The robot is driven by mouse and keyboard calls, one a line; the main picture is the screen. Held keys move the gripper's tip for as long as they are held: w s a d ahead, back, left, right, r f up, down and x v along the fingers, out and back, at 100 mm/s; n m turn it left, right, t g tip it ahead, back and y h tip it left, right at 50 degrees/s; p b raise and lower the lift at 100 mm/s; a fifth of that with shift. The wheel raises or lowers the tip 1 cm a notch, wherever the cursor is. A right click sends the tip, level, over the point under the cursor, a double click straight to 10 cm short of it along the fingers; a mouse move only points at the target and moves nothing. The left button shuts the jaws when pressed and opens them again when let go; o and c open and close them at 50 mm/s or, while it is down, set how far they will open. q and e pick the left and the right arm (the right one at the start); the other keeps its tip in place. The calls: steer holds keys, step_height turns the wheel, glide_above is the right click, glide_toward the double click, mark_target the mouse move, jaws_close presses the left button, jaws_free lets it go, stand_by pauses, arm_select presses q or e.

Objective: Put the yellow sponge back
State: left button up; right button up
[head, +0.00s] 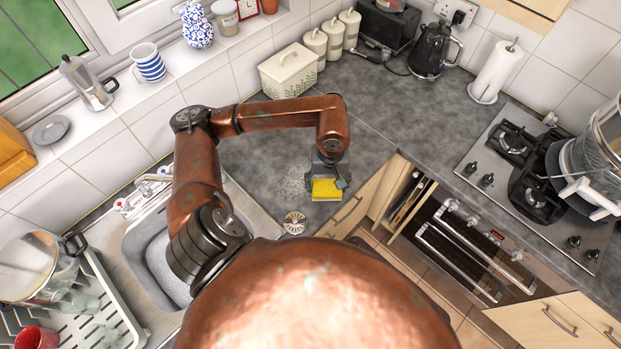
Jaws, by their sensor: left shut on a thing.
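The yellow sponge (325,189) is at the tip of my left gripper (328,180), which is shut on it. Gripper and sponge are over the grey counter near its front edge, to the right of the sink (150,262). I cannot tell whether the sponge touches the counter. A small round metal piece (294,222) lies on the sink's right side, left of and nearer than the sponge. My right gripper is not in view.
A gas hob (535,175) is at right. A drying rack (112,300) with a pot (35,265) is at left.

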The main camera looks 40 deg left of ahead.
arm_select(q)
steer(key=w+a+f, duration=0.1)
steer(key=a+f, duration=0.1)
steer(key=w+a+f+p, duration=0.1)
steer(key=a+f, duration=0.1)
steer(key=a, duration=0.1)
steer(key=w+a+f+p, duration=0.1)
steer(key=a+f, duration=0.1)
steer(key=shift+a+f, duration=0.3)
steer(key=shift+a, duration=0.1)
steer(key=shift+w+a+f, duration=0.15)
steer(key=shift+a+f, duration=0.25)
steer(key=shift+f, duration=0.1)
step_height(320, 180, down, 3)
steer(key=shift+a+p, duration=0.1)
steer(key=shift+p, duration=0.85)
steer(key=shift+f, duration=0.15)
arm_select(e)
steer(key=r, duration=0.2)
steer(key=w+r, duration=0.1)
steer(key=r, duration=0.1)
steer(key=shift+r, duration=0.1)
arm_select(q)
steer(key=shift+f, duration=0.1)
